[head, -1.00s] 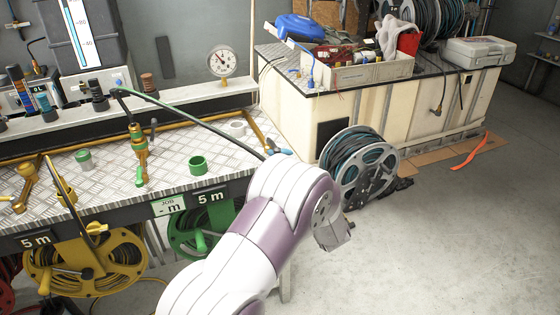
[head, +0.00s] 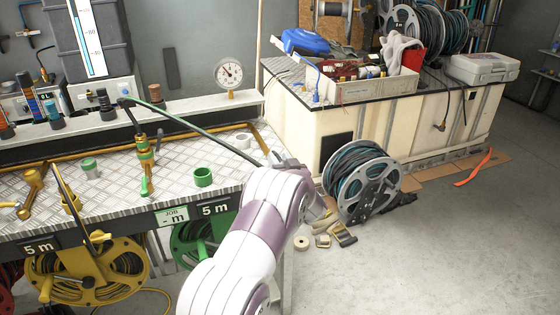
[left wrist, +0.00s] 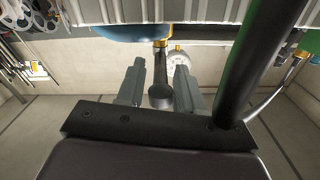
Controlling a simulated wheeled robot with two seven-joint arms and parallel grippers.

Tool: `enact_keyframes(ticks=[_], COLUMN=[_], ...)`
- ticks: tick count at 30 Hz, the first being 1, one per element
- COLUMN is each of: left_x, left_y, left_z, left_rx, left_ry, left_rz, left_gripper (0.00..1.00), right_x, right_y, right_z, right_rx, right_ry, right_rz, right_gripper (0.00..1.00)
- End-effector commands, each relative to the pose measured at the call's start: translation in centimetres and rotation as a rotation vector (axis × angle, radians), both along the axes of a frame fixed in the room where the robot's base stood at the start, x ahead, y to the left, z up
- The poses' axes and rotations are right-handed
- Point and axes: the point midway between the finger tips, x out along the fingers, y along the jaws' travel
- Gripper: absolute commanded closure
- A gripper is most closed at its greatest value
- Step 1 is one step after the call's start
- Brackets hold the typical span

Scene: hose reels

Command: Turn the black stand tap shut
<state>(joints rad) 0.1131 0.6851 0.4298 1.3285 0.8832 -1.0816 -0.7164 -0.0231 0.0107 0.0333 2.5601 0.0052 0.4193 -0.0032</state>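In the left wrist view, a black handle (left wrist: 160,94) with a rounded end and a brass collar (left wrist: 161,44) shows between my fingers; it looks like the black stand tap. My left gripper (left wrist: 160,88) is open, one finger on each side of this handle; I cannot tell whether either finger touches it. In the head view my left gripper (head: 287,160) is at the right end of the bench, mostly hidden by my own wrist, which also hides the tap there. My right gripper is not in view.
A brass standpipe (head: 145,160) with a green tip stands on the chequered bench (head: 115,190). A dark green hose (head: 190,127) runs above the bench towards my wrist. A pressure gauge (head: 229,74) stands on the ledge. A grey hose reel (head: 370,190) stands on the floor to the right.

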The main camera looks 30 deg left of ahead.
Motion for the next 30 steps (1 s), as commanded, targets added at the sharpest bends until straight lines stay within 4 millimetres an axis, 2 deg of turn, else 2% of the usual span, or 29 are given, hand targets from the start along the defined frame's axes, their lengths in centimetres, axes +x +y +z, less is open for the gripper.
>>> enact_keyframes(ticks=[1,3,11,17,30], left_x=[0.0,0.0,-0.1,-0.5,-1.8], left_y=[0.0,0.0,0.1,0.4,2.4], left_z=[0.0,0.0,-0.1,-0.3,-0.6], left_rx=[0.0,0.0,-0.001,0.0,0.001], left_ry=[0.0,0.0,0.001,0.002,0.001], left_rz=[0.0,0.0,-0.01,-0.077,-0.444], left_gripper=[0.82,1.0,1.0,1.0,1.0], right_x=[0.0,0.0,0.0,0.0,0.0], right_y=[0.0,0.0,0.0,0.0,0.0], right_z=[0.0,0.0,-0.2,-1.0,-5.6], right_rx=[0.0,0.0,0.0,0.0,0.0], right_ry=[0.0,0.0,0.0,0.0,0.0], right_rz=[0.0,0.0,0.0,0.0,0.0], right_gripper=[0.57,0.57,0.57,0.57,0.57])
